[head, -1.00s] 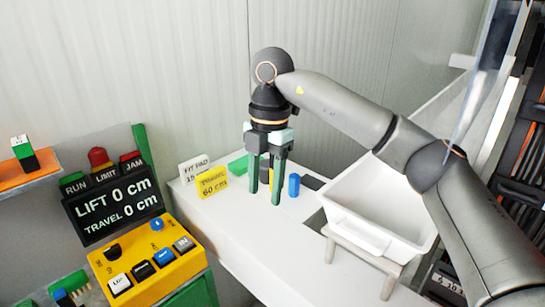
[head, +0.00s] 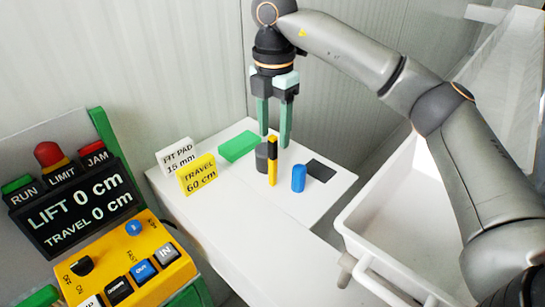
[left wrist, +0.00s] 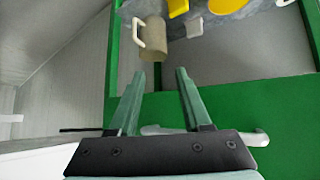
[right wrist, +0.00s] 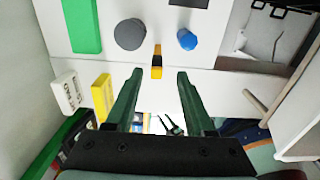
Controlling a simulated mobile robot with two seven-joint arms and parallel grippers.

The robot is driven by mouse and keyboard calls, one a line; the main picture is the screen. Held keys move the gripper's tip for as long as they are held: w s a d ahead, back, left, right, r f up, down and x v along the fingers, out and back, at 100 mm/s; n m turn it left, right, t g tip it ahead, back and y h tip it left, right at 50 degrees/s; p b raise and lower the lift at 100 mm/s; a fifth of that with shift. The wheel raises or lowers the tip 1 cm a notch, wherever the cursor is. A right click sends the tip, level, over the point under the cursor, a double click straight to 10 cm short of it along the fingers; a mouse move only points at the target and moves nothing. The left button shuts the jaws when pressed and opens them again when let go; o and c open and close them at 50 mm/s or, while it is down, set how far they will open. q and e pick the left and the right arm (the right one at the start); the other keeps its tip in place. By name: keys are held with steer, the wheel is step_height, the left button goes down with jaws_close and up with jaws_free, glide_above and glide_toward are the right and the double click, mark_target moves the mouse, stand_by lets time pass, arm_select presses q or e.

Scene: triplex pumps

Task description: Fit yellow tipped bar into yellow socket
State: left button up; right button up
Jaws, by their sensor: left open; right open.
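The black-and-yellow bar (head: 272,165) stands upright on the white table in the head view, between a dark grey cylinder and a blue one. In the right wrist view the bar (right wrist: 157,62) is seen end-on, just beyond the fingertips and roughly centred between them. My right gripper (head: 274,138) is open and empty, pointing down, its fingertips near the bar's top; the bar is not gripped. My left gripper (left wrist: 160,73) is open and empty, seen only in the left wrist view. I cannot make out a yellow socket in any view.
The white table (head: 250,215) also holds a blue cylinder (head: 298,178), a grey cylinder (head: 261,158), a green block (head: 239,146) and two signs. A white tub (head: 385,215) stands right. The control panel (head: 70,210) is left. A mug (left wrist: 150,38) lies ahead of the left gripper.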

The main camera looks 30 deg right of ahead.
glide_toward(273, 184)
steer(key=shift+w+d, duration=0.2)
steer(key=shift+w+f+p, duration=0.15)
steer(key=shift+f+p, duration=0.35)
steer(key=shift+f, duration=0.85)
steer(key=shift+w+f+p, duration=0.15)
steer(key=shift+f+p, duration=0.35)
steer(key=shift+f, duration=0.8)
jaws_close()
